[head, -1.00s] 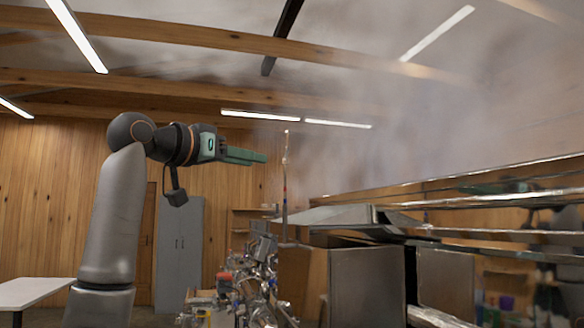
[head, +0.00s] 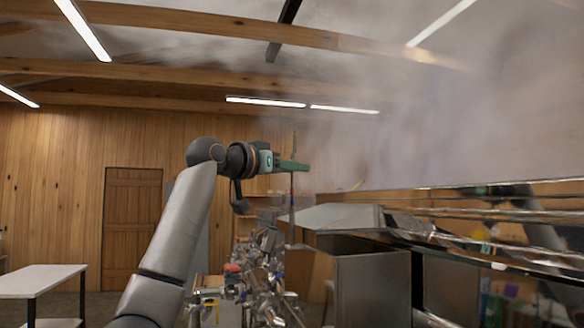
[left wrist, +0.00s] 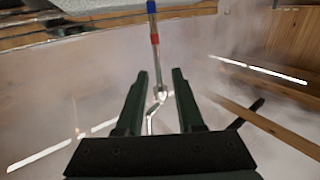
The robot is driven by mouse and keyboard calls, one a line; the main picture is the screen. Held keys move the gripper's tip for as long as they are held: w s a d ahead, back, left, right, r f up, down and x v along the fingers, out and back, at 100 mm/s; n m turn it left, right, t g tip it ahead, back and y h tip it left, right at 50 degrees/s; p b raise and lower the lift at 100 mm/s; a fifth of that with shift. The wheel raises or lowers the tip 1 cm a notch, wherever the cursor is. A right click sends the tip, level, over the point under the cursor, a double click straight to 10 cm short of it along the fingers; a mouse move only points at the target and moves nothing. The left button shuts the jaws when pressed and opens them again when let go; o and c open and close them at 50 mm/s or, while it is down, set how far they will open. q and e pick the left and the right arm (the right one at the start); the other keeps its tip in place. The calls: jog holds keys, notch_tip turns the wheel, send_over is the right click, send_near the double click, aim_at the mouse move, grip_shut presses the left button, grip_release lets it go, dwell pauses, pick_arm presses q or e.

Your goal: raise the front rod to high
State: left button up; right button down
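The thin upright rod (head: 292,207) stands beside the near end of the metal evaporator. In the head view my left gripper (head: 306,166) crosses it near its top, with a little of the rod showing above the fingers. My left gripper (left wrist: 160,74) is open, with a gap on both sides of the rod end. I cannot tell whether a finger touches it. My right gripper is not in view.
The metal evaporator pans (head: 335,216) and hood edges fill the right side, with steam above. Metal fittings and valves (head: 262,280) crowd the space below the gripper. A white table (head: 42,280) stands at the left. A wooden door (head: 132,230) is in the back wall.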

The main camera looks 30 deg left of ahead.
pick_arm(q)
grip_shut()
jog(key=shift+r, duration=0.1)
dwell(1.2)
